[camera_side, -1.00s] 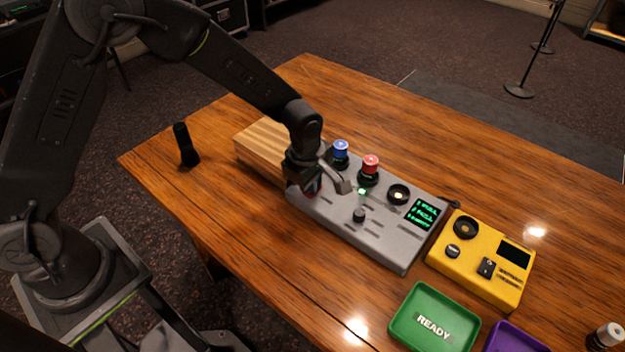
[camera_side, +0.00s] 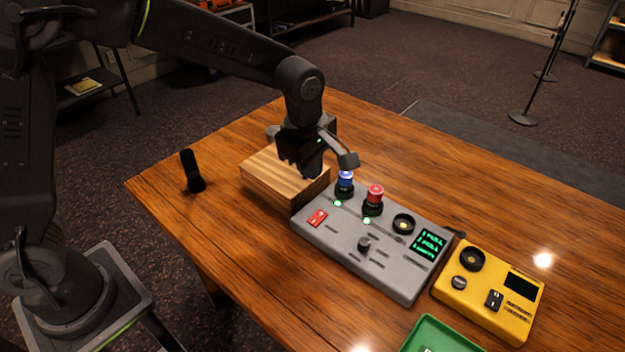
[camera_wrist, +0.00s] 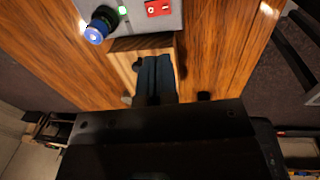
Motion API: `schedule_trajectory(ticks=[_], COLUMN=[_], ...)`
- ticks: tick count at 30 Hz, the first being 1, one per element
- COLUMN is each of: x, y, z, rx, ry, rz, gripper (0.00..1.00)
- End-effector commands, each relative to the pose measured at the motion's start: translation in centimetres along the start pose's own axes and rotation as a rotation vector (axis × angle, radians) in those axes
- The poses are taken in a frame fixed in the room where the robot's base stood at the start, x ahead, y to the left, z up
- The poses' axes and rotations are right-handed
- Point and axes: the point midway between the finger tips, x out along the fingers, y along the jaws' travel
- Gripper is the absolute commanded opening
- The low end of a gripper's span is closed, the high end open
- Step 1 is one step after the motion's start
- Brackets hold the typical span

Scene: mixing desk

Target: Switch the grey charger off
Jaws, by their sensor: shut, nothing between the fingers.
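The grey charger (camera_side: 370,262) lies on the desk with a red rocker switch (camera_side: 317,218) at its left end. The switch also shows at the top of the wrist view (camera_wrist: 157,8); which side is pressed is unclear. A blue-topped cell (camera_side: 345,180) and a red-topped cell (camera_side: 375,194) stand in its bays beside lit green lights; a third round bay has no cell. Its screen (camera_side: 428,244) shows green text. My gripper (camera_side: 313,172) is shut and empty, above the wooden block behind the switch; its fingers also show in the wrist view (camera_wrist: 155,75).
The wooden block (camera_side: 270,180) adjoins the charger's left end. A yellow device (camera_side: 487,300) is at the right, with a green tray (camera_side: 440,335) in front. A black upright object (camera_side: 192,172) stands at the left. The desk behind the charger is clear.

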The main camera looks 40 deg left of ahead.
Motion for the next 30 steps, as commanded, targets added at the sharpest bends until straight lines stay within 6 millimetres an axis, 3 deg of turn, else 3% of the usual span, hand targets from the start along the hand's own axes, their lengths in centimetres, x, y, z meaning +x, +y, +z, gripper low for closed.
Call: schedule_trajectory(ticks=[12, 18, 24, 30], x=[-0.5, -0.3, -0.3, 0.8], y=[0.0, 1.5, 1.4, 1.4], z=[0.0, -0.4, -0.3, -0.3], rx=[0.000, -0.002, -0.001, -0.001], ry=[0.000, 0.000, 0.000, 0.000], rz=[0.000, 0.002, 0.002, 0.001], gripper=[0.00, 0.00, 0.00, 0.00])
